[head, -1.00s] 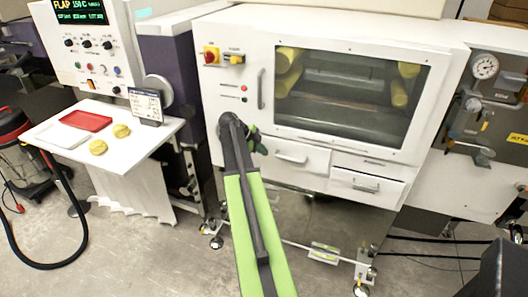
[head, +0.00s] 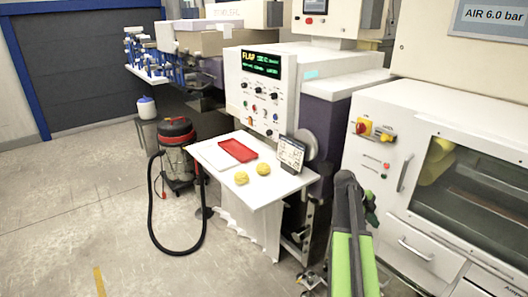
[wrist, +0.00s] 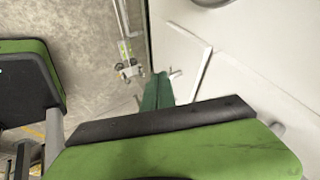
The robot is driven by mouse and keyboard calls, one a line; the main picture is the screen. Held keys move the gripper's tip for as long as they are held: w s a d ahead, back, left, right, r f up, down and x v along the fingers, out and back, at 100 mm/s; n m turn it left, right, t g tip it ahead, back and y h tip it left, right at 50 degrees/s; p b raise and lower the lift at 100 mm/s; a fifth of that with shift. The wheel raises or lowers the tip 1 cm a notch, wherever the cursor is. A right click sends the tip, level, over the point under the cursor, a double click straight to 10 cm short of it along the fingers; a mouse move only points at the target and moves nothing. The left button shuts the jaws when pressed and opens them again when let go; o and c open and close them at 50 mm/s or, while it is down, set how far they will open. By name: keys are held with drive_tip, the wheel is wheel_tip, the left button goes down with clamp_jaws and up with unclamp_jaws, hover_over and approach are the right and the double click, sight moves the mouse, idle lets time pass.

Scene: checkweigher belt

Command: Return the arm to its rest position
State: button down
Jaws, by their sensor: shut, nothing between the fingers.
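My gripper (head: 371,208) shows in the head view at the end of my green and black arm, in front of the white cabinet's left side. In the wrist view its dark green fingers (wrist: 158,92) are closed together with nothing between them. Part of the gripper is hidden behind my arm in the head view. My arm reaches up from the bottom edge, right of centre.
The white cabinet (head: 378,178) with a window and drawers stands close at right. A vacuum cleaner (head: 178,155) stands left.

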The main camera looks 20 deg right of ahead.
drive_tip(key=w+a+f+n+t+y, duration=0.1)
drive_tip(key=w+a+n, duration=0.3)
drive_tip(key=a, duration=1)
drive_tip(key=w+a+f+n+t, duration=0.15)
drive_tip(key=w+a, duration=0.45)
drive_tip(key=a, duration=0.7)
drive_tip(key=s+a+f+n+y, duration=0.1)
drive_tip(key=s+a+n+y, duration=0.2)
drive_tip(key=a+n, duration=0.9)
drive_tip(key=s+a+f+n+y, duration=0.1)
drive_tip(key=s+a+n, duration=0.4)
drive_tip(key=a+n, duration=0.7)
drive_tip(key=shift+s+n+y, duration=0.3)
drive_tip(key=shift+n+y, duration=0.6)
drive_tip(key=shift+n, duration=0.05)
drive_tip(key=c, duration=2.1)
unclamp_jaws()
drive_tip(key=shift+f, duration=0.1)
drive_tip(key=shift+c, duration=0.2)
